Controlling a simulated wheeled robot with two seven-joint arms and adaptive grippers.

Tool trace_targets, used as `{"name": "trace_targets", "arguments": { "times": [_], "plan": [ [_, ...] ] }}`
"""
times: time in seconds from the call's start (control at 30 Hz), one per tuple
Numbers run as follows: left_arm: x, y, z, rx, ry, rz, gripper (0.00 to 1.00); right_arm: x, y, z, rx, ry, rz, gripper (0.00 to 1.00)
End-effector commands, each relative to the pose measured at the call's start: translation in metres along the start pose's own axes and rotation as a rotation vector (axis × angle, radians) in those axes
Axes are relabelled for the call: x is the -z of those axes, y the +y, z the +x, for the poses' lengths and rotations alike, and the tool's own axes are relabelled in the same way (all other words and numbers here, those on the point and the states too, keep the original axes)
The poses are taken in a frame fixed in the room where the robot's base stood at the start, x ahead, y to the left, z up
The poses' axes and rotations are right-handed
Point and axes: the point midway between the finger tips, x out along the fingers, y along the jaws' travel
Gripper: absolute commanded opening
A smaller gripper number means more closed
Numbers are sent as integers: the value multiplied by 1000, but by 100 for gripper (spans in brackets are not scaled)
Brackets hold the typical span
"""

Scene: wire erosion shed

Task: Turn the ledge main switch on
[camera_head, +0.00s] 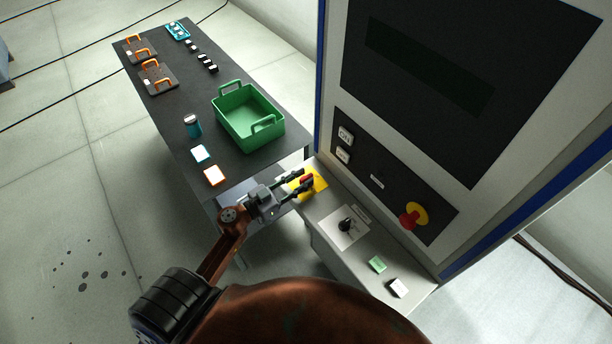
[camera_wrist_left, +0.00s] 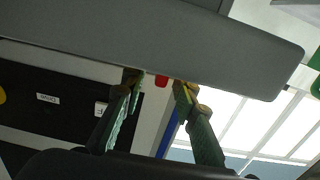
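The ledge main switch (camera_head: 307,181) shows as a red handle on a yellow plate (camera_head: 320,182), at the left end of the grey ledge (camera_head: 322,210). My left gripper (camera_head: 303,180) is open at the handle, one finger on each side in the head view; the fingers partly hide the switch and its exact angle cannot be read. In the left wrist view the red handle (camera_wrist_left: 161,81) shows between the separated fingertips, at the ledge's edge (camera_wrist_left: 240,75). I cannot tell whether a finger touches it. My right gripper is not in view.
The machine panel carries a red emergency button (camera_head: 408,218).

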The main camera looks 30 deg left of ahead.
Motion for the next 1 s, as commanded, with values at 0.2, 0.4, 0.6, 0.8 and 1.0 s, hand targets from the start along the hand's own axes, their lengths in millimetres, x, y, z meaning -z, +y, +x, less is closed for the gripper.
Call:
{"name": "trace_targets", "arguments": {
  "times": [0.2,0.4,0.6,0.8,1.0],
  "plan": [
    [0,0,19,1,0,0,27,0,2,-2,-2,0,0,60],
    [-1,0,21,1,-1,0,27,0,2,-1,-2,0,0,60],
    [0,0,21,2,-1,0,20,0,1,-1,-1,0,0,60],
    [0,0,20,2,0,0,6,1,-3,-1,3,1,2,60],
    [0,0,20,2,0,0,0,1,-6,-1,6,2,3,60]
  ]
}}
